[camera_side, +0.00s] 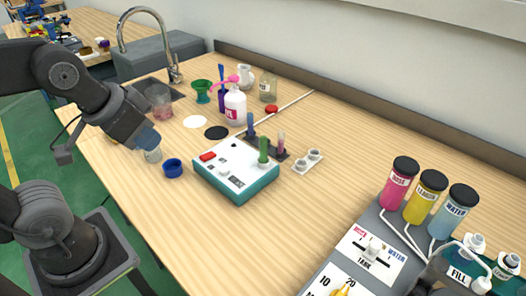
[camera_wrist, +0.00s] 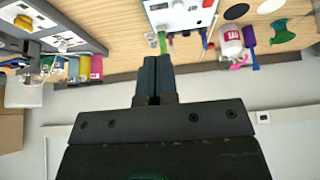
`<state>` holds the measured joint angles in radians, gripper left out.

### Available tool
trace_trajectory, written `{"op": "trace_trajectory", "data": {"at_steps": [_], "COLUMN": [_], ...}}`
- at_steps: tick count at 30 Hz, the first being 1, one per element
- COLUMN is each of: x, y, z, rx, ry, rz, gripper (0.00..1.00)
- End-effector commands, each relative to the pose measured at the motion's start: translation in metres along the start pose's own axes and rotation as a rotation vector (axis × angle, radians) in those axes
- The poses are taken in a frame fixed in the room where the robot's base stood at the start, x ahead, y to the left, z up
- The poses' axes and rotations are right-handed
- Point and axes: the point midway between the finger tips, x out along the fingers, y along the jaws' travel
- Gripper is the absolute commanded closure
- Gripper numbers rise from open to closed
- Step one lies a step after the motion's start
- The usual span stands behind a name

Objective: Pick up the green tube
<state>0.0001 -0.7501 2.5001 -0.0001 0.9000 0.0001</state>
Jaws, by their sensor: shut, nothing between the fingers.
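The green tube (camera_side: 264,150) stands upright in a dark rack (camera_side: 273,146) behind the white and teal control box (camera_side: 238,172). In the wrist view the tube (camera_wrist: 163,42) shows small, just beyond my fingertips in the picture.
A blue cap (camera_side: 173,168) and a pink-labelled bottle (camera_side: 235,106) are nearby. The filling station (camera_side: 376,250) is at right. The table front is clear.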

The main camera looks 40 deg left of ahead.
Motion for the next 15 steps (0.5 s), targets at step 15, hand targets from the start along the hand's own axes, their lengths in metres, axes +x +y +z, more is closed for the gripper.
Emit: {"op": "trace_trajectory", "data": {"at_steps": [15], "x": [0.0000], "y": [0.0000], "z": [0.0000], "rx": [0.000], "ry": [0.000], "rz": [0.000], "gripper": [0.66]}}
